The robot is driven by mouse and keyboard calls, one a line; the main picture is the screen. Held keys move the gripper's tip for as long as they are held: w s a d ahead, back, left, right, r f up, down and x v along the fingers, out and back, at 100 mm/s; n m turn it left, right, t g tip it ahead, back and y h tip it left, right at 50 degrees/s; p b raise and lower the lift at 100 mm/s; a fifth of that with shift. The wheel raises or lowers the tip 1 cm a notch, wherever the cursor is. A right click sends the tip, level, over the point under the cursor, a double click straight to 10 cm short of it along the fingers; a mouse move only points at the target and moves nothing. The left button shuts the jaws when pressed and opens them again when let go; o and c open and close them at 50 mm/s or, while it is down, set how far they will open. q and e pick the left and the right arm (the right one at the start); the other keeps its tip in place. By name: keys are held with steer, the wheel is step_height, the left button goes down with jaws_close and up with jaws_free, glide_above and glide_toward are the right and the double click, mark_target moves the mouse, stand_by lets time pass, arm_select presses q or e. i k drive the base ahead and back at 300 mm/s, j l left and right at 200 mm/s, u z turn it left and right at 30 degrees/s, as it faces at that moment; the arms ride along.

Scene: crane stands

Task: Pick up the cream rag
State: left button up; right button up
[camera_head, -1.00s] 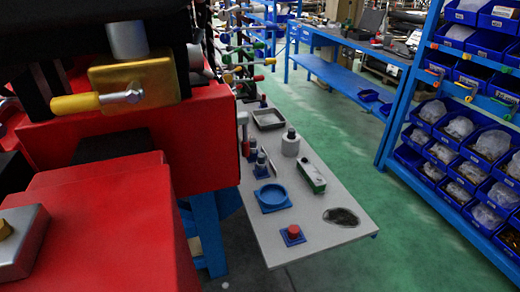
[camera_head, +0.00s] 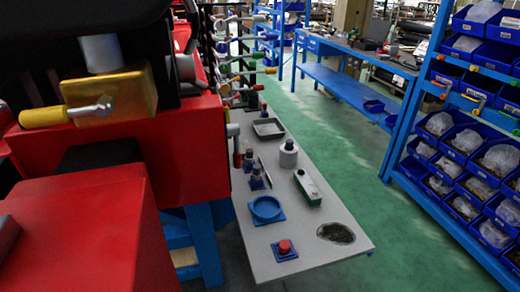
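I cannot make out a cream rag in the head view. A grey table (camera_head: 300,250) runs away from me in the middle. Near its front right corner lies a flat, dark, mottled oval patch (camera_head: 336,233), which is not cream. Neither of my grippers shows in this view, so I cannot see their state.
The table holds a blue round dish (camera_head: 267,209), a red button on a blue base (camera_head: 284,248), a green-and-white box (camera_head: 307,187), a white cylinder (camera_head: 288,155) and a grey tray (camera_head: 268,128). Red machinery (camera_head: 95,215) blocks the left. Green floor (camera_head: 350,170) is clear.

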mark_target(245, 145)
steer(key=i+l+z, duration=0.15)
steer(key=l+z, duration=0.3)
steer(key=i+l+z, duration=0.15)
steer(key=l+z, duration=0.25)
steer(key=i+l+z, duration=0.15)
steer(key=z, duration=0.3)
steer(key=i+l+z, duration=0.15)
steer(key=i, duration=0.4)
steer(key=i+l+z, duration=0.15)
steer(key=i+l, duration=0.15)
steer(key=i, duration=0.2)
steer(key=i+j+u, duration=0.25)
steer(key=u, duration=0.25)
steer(key=i+u, duration=0.95)
steer(key=i+l+u, duration=0.1)
steer(key=i+u, duration=0.15)
steer(key=u, duration=0.2)
steer(key=i+u, duration=0.25)
steer(key=u, duration=0.2)
steer(key=i+u, duration=0.25)
steer(key=u, duration=0.2)
steer(key=i+l+u, duration=0.1)
steer(key=i+u, duration=0.15)
steer(key=u, duration=0.2)
steer(key=i+l+u, duration=0.15)
steer(key=u, duration=0.3)
steer(key=i+l+u, duration=0.25)
steer(key=u, duration=0.25)
steer(key=i+l+u, duration=0.1)
steer(key=l+u, duration=0.35)
